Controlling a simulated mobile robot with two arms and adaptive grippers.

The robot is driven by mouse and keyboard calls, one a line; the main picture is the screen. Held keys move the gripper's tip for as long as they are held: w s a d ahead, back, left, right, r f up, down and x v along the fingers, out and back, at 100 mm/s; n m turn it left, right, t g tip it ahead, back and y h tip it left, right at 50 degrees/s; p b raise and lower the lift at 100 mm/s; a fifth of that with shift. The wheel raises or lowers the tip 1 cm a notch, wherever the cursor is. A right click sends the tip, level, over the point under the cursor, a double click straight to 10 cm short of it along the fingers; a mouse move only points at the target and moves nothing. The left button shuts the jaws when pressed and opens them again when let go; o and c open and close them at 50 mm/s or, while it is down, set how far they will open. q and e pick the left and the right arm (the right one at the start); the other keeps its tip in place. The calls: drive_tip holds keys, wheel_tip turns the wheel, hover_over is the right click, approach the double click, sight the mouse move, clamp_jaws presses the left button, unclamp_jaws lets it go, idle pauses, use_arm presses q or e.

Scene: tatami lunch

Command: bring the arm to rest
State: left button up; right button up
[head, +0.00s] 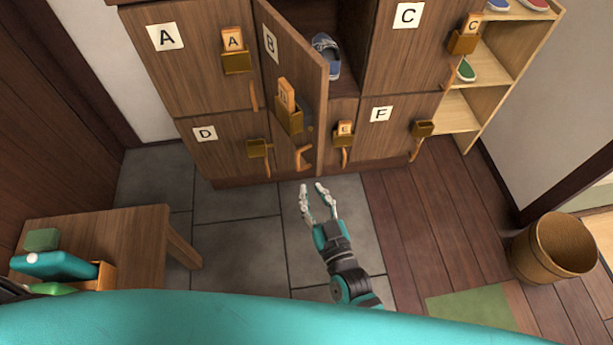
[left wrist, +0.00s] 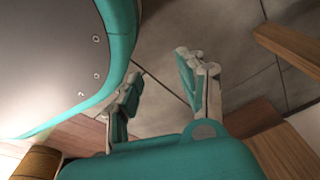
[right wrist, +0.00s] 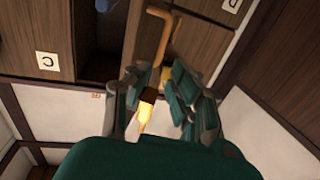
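My right gripper (head: 312,187) is low over the grey stone floor in front of the lockers in the head view. Its two fingers are apart, with nothing held between them. In the right wrist view the same gripper (right wrist: 160,80) shows spread fingers, with locker fronts beyond. My left gripper (left wrist: 161,65) shows in the left wrist view, its fingers apart and empty over grey tiles, close beside my teal body. I cannot make out the left gripper in the head view.
The wooden lockers (head: 205,75) stand ahead; door B (head: 290,60) is swung open, with a blue shoe (head: 326,55) inside. A wooden table (head: 130,225) stands left. A wooden bucket (head: 553,247) and shoe shelf (head: 500,90) are right. Floor around the right gripper is clear.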

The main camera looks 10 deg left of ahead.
drive_tip(key=shift+s+d, duration=0.25)
drive_tip(key=shift+s, duration=0.25)
drive_tip(key=shift+f, duration=0.1)
drive_tip(key=s+d+f+g+h+p, duration=0.2)
drive_tip(key=s+d+f+g+p, duration=0.35)
drive_tip(key=f, duration=0.55)
drive_tip(key=s+d+f+g+h+p, duration=0.3)
drive_tip(key=s+d+f, duration=0.45)
drive_tip(key=f, duration=0.35)
use_arm(q)
drive_tip(key=s+a+r+p, duration=0.2)
drive_tip(key=s+r+p, duration=0.3)
drive_tip(key=s, duration=0.6)
drive_tip(key=shift+s+r+g, duration=0.3)
drive_tip(key=shift+s+g, duration=0.05)
drive_tip(key=shift+g, duration=0.05)
use_arm(e)
drive_tip(key=s+d+f+m+g+h, duration=0.1)
drive_tip(key=s+d+f+g, duration=0.2)
drive_tip(key=s+d, duration=0.3)
drive_tip(key=s+d+f+m+g+h, duration=0.1)
drive_tip(key=s+d+f+g, duration=0.2)
drive_tip(key=s+d, duration=0.4)
drive_tip(key=s, duration=0.8)
drive_tip(key=shift+s+d+f+m+g+h, duration=0.15)
drive_tip(key=shift+m+g+h, duration=0.2)
drive_tip(key=shift+m+h, duration=0.05)
